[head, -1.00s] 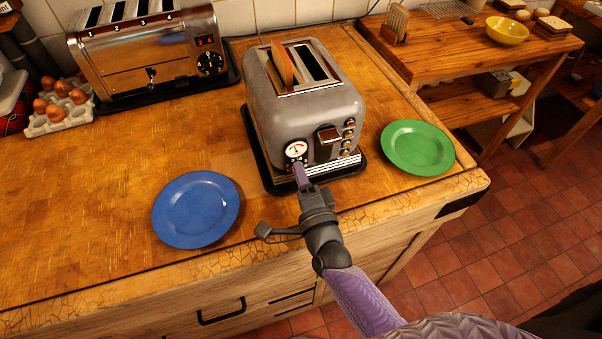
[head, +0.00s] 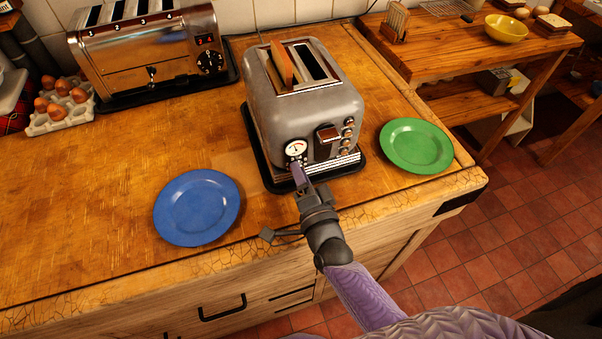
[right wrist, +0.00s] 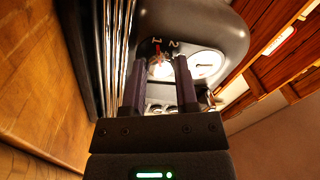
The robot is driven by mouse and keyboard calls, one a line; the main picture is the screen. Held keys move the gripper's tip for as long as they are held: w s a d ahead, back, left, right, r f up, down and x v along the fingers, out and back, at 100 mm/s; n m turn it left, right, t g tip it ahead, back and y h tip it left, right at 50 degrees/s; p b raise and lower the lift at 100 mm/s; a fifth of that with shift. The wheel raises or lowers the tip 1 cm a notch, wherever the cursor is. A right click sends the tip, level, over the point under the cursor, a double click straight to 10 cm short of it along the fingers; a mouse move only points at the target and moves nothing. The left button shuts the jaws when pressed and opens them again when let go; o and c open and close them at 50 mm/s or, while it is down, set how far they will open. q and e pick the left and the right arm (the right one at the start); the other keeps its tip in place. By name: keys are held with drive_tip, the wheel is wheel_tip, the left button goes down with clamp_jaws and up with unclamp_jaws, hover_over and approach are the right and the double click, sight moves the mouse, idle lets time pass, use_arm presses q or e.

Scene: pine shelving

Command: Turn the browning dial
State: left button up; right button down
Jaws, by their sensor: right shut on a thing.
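The grey two-slot toaster (head: 312,108) stands on a black tray on the counter. A bread slice (head: 282,66) sticks up from its left slot. A white gauge (head: 296,148) is on its front; the gauge also shows in the right wrist view (right wrist: 207,66). The browning dial (right wrist: 160,64), with a red pointer and the numbers 1 and 2 beside it, sits next to the gauge. My right gripper (head: 297,174) is at the toaster's lower front left, hiding the dial in the head view. In the right wrist view its fingers (right wrist: 159,88) are shut on the dial, one on each side. My left gripper is not in view.
A blue plate (head: 197,207) lies left of the toaster and a green plate (head: 416,146) right of it. A larger chrome toaster (head: 150,52) and an egg carton (head: 60,108) are at the back left. Buttons and a lever are right of the dial.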

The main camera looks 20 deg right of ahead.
drive_tip(key=shift+c, duration=1.8)
unclamp_jaws()
drive_tip(key=s, duration=0.6)
drive_tip(key=s+p, duration=0.1)
drive_tip(key=s, duration=0.3)
drive_tip(key=shift+d+f, duration=0.2)
drive_tip(key=shift+f, duration=0.2)
drive_tip(key=shift+w, duration=0.1)
